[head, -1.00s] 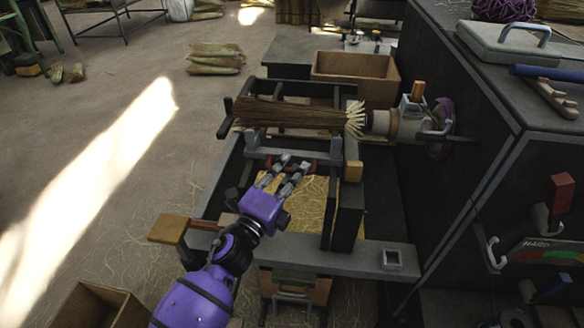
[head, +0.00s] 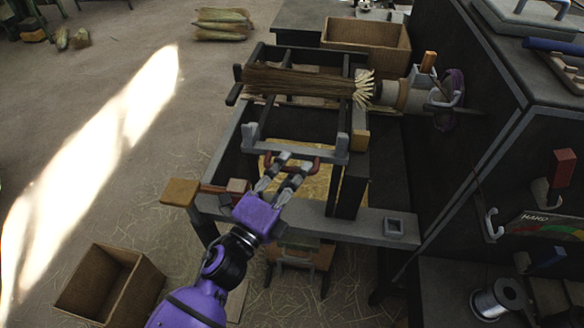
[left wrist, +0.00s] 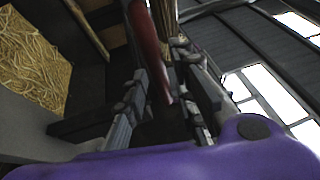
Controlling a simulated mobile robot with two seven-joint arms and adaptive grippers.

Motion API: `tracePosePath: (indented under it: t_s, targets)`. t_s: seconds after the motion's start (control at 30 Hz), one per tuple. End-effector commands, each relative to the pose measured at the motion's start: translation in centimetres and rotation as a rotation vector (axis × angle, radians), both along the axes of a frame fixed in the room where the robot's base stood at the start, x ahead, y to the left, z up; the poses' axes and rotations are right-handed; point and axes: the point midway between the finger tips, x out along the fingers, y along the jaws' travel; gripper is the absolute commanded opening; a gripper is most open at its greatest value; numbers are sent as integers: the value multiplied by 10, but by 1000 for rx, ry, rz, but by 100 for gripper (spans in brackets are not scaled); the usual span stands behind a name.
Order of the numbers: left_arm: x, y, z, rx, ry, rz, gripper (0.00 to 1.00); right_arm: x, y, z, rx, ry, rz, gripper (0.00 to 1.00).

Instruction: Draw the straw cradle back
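The straw cradle (head: 297,149) is a grey crossbar with an upright prong at each end. It sits on the rails, on the near side of the straw bundle (head: 300,80) and apart from it. Its dark red handle (head: 317,164) faces me. My left gripper (head: 292,167) is at this handle, with fingers on both sides of it. My right gripper is not in view.
The bundle is fixed to a spindle (head: 405,95) on the dark machine at right. A grey front beam (head: 345,228) with a wooden-topped lever (head: 180,192) lies under my left arm. A cardboard box (head: 110,285) stands on the floor at lower left.

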Motion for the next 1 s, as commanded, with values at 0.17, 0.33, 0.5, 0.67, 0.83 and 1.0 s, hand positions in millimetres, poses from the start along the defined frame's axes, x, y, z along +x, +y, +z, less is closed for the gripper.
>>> tracePosePath:
  t_s: [0.17,0.33,0.5,0.67,0.83,1.0]
  targets:
    - [1,0,2,-2,-2,1,31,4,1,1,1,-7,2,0]
    - [0,1,2,-3,-2,1,31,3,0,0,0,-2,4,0]
    - [-18,10,-3,-4,0,2,31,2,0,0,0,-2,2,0]
    - [-48,26,-9,-4,3,3,31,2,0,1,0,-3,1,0]
    - [-78,42,-14,-3,1,3,31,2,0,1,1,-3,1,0]
    - [-98,51,-17,-3,-1,1,31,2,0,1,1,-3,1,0]
